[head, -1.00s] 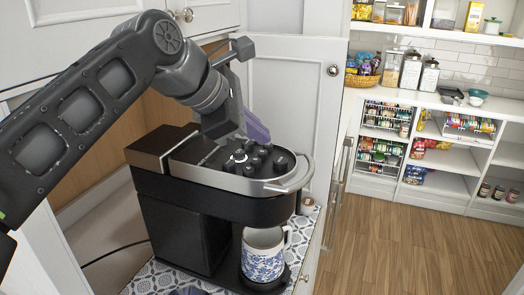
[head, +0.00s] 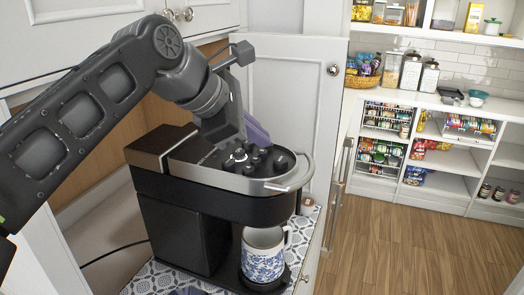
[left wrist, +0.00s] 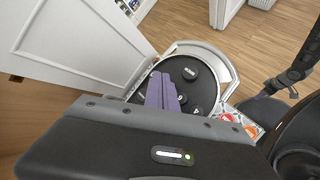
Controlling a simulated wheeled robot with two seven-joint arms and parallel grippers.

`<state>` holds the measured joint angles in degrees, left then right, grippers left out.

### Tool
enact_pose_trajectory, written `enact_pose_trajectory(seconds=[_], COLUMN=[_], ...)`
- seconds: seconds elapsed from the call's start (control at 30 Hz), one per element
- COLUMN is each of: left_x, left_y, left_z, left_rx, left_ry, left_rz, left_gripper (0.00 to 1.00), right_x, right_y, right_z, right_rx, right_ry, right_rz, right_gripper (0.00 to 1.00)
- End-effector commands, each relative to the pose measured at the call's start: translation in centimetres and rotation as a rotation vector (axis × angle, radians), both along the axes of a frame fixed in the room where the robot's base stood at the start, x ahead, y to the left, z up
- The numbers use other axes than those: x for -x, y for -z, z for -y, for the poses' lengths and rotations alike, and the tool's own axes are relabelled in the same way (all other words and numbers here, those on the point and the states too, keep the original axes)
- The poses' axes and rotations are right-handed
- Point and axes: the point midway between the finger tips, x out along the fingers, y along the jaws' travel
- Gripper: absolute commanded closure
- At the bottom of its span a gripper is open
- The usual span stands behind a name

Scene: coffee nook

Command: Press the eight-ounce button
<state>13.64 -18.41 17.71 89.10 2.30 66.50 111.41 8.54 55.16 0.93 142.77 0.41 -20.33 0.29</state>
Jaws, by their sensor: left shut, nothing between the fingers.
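The black and silver coffee maker (head: 222,209) stands on the patterned tile top. Its round panel of dark buttons (head: 257,161) is on top at the front. My left gripper (head: 257,133) has purple fingers, shut and empty, pointing down at the back of this panel. In the left wrist view the fingers (left wrist: 162,92) overlap the middle of the button panel (left wrist: 188,75). Small white labels, including a 6 and a 4, show beside them. I cannot make out the eight-ounce button, and I cannot tell whether the fingertips touch any button.
A blue and white mug (head: 263,256) stands under the spout. The silver handle (head: 292,178) sticks out at the front of the machine. A white cabinet door (head: 291,95) stands behind it. Pantry shelves (head: 440,150) are far off at the right, across open wooden floor.

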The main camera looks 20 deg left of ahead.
Motion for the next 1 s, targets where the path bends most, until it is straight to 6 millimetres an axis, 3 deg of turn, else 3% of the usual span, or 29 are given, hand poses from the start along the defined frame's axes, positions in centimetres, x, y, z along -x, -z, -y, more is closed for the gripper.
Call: enact_pose_trajectory(seconds=[1.0], left_x=[0.0], left_y=[1.1], left_z=[0.0], left_rx=[0.0], left_ry=[0.001], left_rz=[-0.001], left_gripper=[1.0], right_x=[0.0], right_y=[0.8], right_z=[0.0], right_rx=[0.0], right_ry=[0.0], right_rz=[0.0], right_gripper=[0.64])
